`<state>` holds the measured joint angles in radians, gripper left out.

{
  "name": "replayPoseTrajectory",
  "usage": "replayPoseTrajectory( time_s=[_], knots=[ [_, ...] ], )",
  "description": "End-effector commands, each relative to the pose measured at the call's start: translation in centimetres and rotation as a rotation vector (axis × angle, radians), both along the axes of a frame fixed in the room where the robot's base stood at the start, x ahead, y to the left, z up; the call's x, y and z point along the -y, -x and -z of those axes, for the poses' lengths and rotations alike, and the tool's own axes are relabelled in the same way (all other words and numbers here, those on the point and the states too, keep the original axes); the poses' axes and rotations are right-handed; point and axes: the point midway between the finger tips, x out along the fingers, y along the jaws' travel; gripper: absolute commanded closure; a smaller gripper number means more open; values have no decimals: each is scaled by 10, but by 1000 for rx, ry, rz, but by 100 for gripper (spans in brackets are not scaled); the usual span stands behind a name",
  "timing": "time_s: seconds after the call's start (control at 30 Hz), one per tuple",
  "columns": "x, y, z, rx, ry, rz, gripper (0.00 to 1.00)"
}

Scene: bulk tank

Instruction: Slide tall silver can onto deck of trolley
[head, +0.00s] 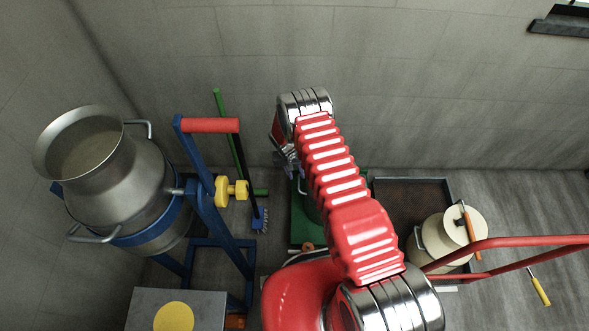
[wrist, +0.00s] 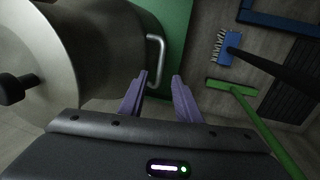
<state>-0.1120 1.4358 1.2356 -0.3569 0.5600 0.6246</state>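In the wrist view a tall silver can (wrist: 105,45) fills the left side, with a pale round top and a black knob. Its side handle (wrist: 161,58) stands out just beyond my gripper's fingertips. My gripper (wrist: 161,76) is open, its two purple fingers apart, with nothing clearly between them. In the head view my gripper (head: 287,160) is partly hidden behind my red arm, which also covers most of the can. A green surface (head: 303,232) shows beneath there, and beside the can in the wrist view (wrist: 178,40). I cannot tell whether it is the trolley deck.
A large open silver churn (head: 115,185) sits in a blue frame (head: 215,225) at left. A blue brush (head: 259,220) and green-handled tool (head: 220,110) stand by the wall. At right are a dark tray (head: 385,190), a cream can (head: 465,228) and red rails (head: 510,241).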

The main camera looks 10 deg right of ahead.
Motion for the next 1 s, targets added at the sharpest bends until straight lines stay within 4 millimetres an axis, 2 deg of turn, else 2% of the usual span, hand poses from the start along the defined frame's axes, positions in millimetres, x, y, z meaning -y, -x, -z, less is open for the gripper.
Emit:
replayPoseTrajectory(
  time_s=[0.1,0.3,0.67,1.0],
  knots=[
    [3,1,14,-1,0,0,70],
    [6,1,30,-1,0,0,70],
    [7,1,34,0,0,0,70],
    [7,1,33,0,0,0,92]
  ],
)
